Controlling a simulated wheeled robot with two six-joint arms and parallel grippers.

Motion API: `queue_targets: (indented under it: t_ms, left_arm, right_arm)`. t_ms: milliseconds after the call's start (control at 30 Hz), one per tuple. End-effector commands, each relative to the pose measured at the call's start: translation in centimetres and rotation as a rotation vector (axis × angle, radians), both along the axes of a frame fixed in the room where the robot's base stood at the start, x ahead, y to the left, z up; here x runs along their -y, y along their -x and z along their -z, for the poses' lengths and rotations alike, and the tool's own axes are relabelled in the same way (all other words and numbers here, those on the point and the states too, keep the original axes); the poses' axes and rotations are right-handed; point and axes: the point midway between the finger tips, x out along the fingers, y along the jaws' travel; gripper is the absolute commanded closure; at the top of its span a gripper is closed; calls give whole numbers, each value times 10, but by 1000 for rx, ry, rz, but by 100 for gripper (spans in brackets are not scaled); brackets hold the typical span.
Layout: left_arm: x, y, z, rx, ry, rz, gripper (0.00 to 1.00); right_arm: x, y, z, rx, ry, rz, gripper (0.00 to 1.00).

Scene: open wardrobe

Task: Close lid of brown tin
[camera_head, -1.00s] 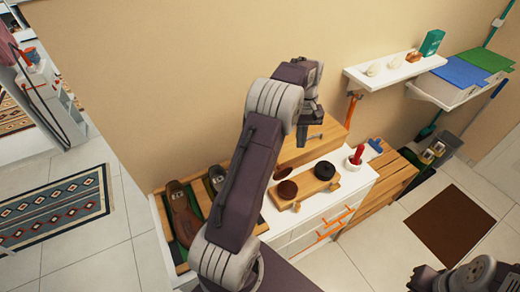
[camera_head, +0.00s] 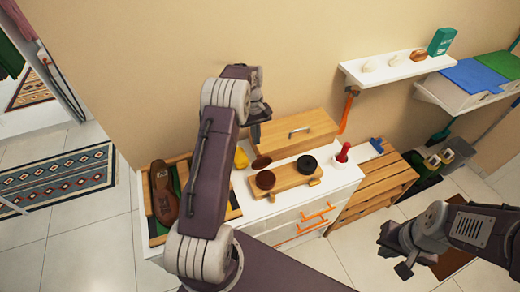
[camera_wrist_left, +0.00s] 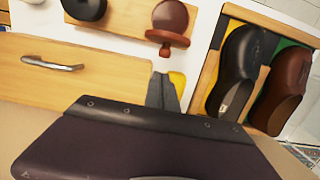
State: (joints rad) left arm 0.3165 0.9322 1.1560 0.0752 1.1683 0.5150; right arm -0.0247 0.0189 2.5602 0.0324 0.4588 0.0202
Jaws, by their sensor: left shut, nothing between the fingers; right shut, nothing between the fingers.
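The brown tin (camera_head: 266,180) sits on a small wooden tray (camera_head: 285,185) on the white cabinet top. Its round brown lid (camera_head: 261,163) stands tilted open at the wall side. Both show in the wrist view, the tin (camera_wrist_left: 170,15) at the top edge and the lid (camera_wrist_left: 168,39) nearly edge-on below it. My left gripper (camera_head: 262,114) is shut and empty, above and behind the tin, apart from the lid. Its closed fingertips (camera_wrist_left: 163,88) show in the wrist view, below the lid. My right gripper (camera_head: 396,256) is shut and empty at the lower right, away from the cabinet.
A black tin (camera_head: 307,165) stands on the tray beside the brown one. A wooden box with a handle (camera_head: 297,134) is behind, against the wall. A red-handled brush (camera_head: 343,152) is at right, shoes (camera_head: 163,195) at left. A shelf (camera_head: 395,70) hangs at upper right.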

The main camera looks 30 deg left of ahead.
Motion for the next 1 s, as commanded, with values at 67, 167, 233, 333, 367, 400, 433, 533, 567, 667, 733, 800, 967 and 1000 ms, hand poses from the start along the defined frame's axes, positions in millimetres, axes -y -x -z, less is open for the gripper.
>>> queue_targets:
  t_ms: [67, 167, 233, 333, 367, 400, 433, 533, 567, 667, 733, 800, 967, 1000]
  left_arm:
    - [2, 2, 15, -4, 2, 0, 100]
    - [12, 10, 19, -2, 2, 3, 100]
    - [19, 17, 20, -1, 0, 2, 100]
    - [27, 23, 23, -1, 0, 3, 100]
    - [29, 25, 23, -1, 0, 2, 100]
    - [30, 26, 24, -1, 0, 2, 100]
    - [31, 27, 24, -1, 0, 2, 100]
    - [32, 28, 26, 1, -1, 1, 100]
    - [32, 28, 26, 1, -1, 1, 100]
    - [32, 28, 26, 1, -1, 1, 100]
    - [32, 28, 26, 1, -1, 1, 100]
    - [32, 28, 26, 1, -1, 1, 100]
    - [33, 28, 27, 14, -17, 1, 100]
    - [32, 28, 27, 24, -26, 2, 100]
  right_arm:
    - [0, 0, -6, 0, 0, 0, 100]
    - [0, 0, -13, 0, 0, 0, 100]
    - [0, 0, -16, 0, 0, 0, 100]
    - [0, 0, -20, 0, 0, 0, 100]
    - [0, 0, -21, 0, 0, 0, 100]
    - [0, 0, -21, 0, 0, 0, 100]
    - [0, 0, -22, 0, 0, 0, 100]
    - [0, 0, -21, 0, 0, 0, 100]
    - [0, 0, -21, 0, 0, 0, 100]
    - [0, 0, -21, 0, 0, 0, 100]
    - [0, 0, -21, 0, 0, 0, 100]
    - [0, 0, -21, 0, 0, 0, 100]
    - [0, 0, -16, 0, 0, 0, 100]
    - [0, 0, -14, 0, 0, 0, 100]
